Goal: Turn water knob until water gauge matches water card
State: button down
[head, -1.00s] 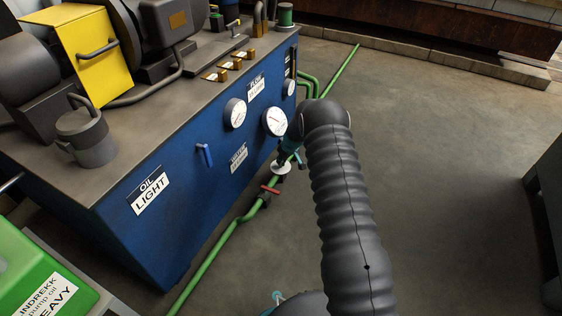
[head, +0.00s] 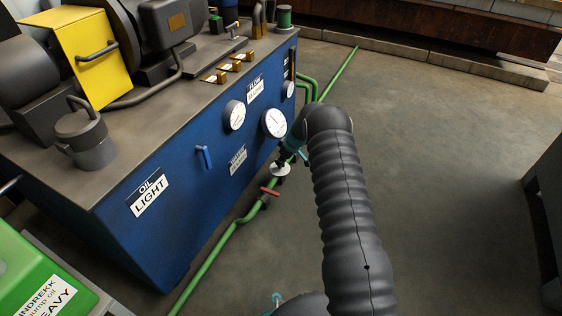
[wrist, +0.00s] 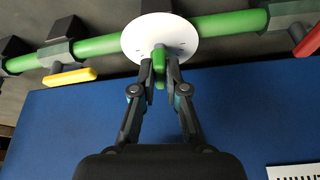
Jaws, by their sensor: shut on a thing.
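In the wrist view my gripper (wrist: 160,66) is shut on a green knob (wrist: 159,62) in front of a white disc (wrist: 138,39) on a green pipe. In the head view the white disc (head: 280,171) shows low beside the blue cabinet, with my gripper (head: 284,160) at it.
A red lever (head: 270,192) sits on the green pipe (head: 217,250) near the disc; a yellow lever (wrist: 70,76) is left of it in the wrist view. A blue handle (head: 205,156) sticks out of the cabinet (head: 160,235).

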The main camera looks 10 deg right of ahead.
jog(key=c, duration=1.2)
grip_release()
jog(key=shift+d, duration=0.3)
jog(key=shift+a, duration=0.15)
jog(key=v, duration=1.2)
jog(key=shift+w+a, duration=0.1)
